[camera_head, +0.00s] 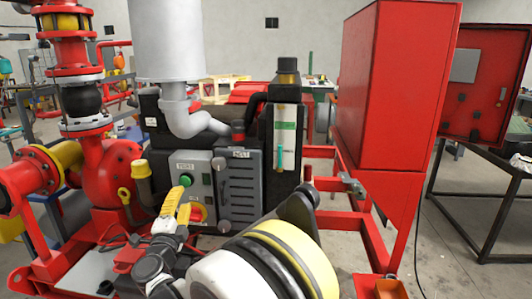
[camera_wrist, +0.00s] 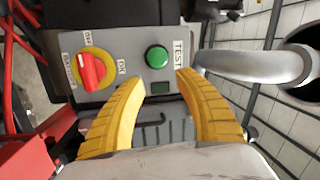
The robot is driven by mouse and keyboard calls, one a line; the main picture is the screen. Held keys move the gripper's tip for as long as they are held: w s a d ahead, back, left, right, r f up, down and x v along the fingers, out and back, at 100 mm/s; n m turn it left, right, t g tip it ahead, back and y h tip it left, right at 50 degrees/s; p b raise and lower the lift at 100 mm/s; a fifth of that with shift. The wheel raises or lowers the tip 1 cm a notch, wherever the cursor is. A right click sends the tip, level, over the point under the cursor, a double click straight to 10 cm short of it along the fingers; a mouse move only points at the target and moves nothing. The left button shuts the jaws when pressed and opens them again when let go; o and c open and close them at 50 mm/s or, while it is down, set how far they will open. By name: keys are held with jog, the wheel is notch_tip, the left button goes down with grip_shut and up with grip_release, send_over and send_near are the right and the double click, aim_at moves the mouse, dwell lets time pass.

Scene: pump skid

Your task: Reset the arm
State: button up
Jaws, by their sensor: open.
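My gripper (camera_head: 183,213) has yellow ribbed fingers and is in front of the grey control panel (camera_head: 203,165) of the pump skid. In the wrist view my gripper (camera_wrist: 163,90) is open, with nothing between its fingers. A green button (camera_wrist: 157,57) marked TEST lies just beyond the fingertips, apart from them. A red rotary switch (camera_wrist: 92,71) on a yellow plate sits left of the button, with ON and BATTERY lettering. In the head view the green button (camera_head: 186,180) shows above the fingers, and the red switch (camera_head: 196,213) is partly hidden behind them.
A large red cabinet (camera_head: 385,85) stands to the right. Red pump pipework (camera_head: 105,165) is close on the left. A grey exhaust pipe (camera_head: 190,120) rises above the panel. A black-framed table (camera_head: 480,190) stands at the far right, with open floor before it.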

jog(key=d+r+n+y, duration=0.3)
jog(key=d+r+n, duration=0.25)
jog(key=r, duration=0.55)
jog(key=s+d+r+n+g+y, duration=0.35)
jog(key=d+n, duration=0.25)
jog(key=d, duration=0.4)
jog(key=s+d+f+n+g+h, duration=0.1)
jog(key=s+d+f+g+h, duration=0.1)
jog(key=s+d+f, duration=0.4)
jog(key=s+d+f+n+g+h, duration=0.1)
jog(key=s+d+f+g+h, duration=0.2)
jog(key=s+d+f, duration=0.4)
jog(key=s+d+f+n+g+h, duration=0.2)
jog(key=s+d+f, duration=0.4)
jog(key=s+d, duration=1)
jog(key=shift+s+d+f+g+h, duration=0.3)
jog(key=shift+d+g+h, duration=0.15)
jog(key=shift+d+g, duration=0.6)
jog(key=shift+a, duration=0.15)
